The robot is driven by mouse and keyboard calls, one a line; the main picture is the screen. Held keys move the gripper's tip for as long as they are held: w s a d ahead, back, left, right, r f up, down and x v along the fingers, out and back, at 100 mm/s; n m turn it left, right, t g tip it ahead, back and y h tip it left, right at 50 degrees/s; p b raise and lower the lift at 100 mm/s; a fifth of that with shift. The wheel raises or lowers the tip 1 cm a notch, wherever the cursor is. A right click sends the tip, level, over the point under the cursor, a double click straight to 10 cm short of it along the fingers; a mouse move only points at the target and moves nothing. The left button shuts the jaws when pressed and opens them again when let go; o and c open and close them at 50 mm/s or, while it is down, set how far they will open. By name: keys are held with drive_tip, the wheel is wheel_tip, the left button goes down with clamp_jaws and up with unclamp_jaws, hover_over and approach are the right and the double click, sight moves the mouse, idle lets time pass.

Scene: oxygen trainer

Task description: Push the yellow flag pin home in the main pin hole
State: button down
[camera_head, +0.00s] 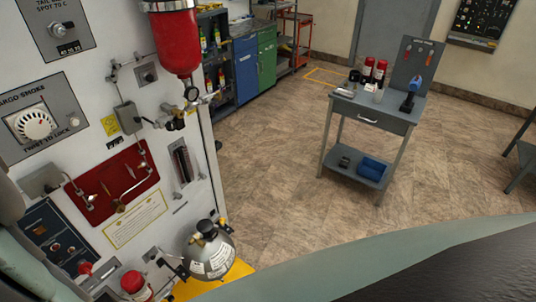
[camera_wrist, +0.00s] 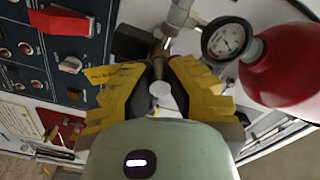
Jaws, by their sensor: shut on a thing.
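In the wrist view my gripper (camera_wrist: 159,88) is shut, its dark fingertips close together between ribbed yellow finger parts. A small pale round end shows between the tips. A flat yellow piece with dark marks, which looks like the flag of the yellow flag pin (camera_wrist: 103,73), lies against the left finger. The pin's shaft is hidden. A brass fitting (camera_wrist: 161,46) with a dark block beside it is just beyond the tips; I cannot tell whether they touch. The main pin hole cannot be made out. My gripper is not visible in the head view.
A pressure gauge (camera_wrist: 228,42) and red bottle (camera_wrist: 290,65) are close on the right in the wrist view. A dark switch panel (camera_wrist: 50,50) is left. In the head view a grey bottle (camera_head: 208,250) stands low by the white wall panel. A grey cart (camera_head: 372,112) stands across open floor.

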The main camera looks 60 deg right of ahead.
drive_tip(key=c, duration=1)
unclamp_jaws()
drive_tip(key=shift+w+d, duration=0.1)
drive_tip(key=shift+s, duration=0.35)
drive_tip(key=s, duration=1.1)
drive_tip(key=shift+s+a, duration=0.25)
